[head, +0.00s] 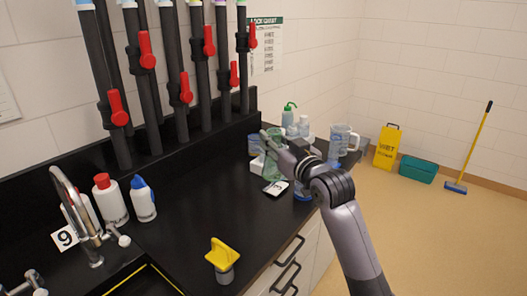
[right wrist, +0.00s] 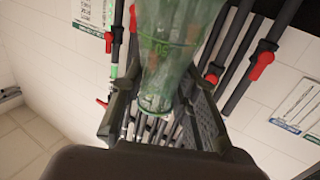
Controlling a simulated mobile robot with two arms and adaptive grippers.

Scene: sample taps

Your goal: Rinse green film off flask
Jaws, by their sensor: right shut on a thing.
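The flask (head: 272,163) is clear with a green tint and stands out at the far part of the black counter. It also shows large in the right wrist view (right wrist: 172,45), with green marks on its wall. My right gripper (head: 270,141) is shut on the flask; in the right wrist view its two fingers (right wrist: 160,92) sit on either side of it. I cannot tell whether the flask touches the counter. The silver tap (head: 72,200) curves over the sink area at the left. My left gripper is not in view.
A red-capped bottle (head: 110,203) and a blue-capped bottle (head: 143,203) stand beside the tap. A yellow-topped item (head: 222,257) is near the front edge. A white-and-dark device (head: 275,188) and a clear jug (head: 342,139) are farther back. The middle counter is clear.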

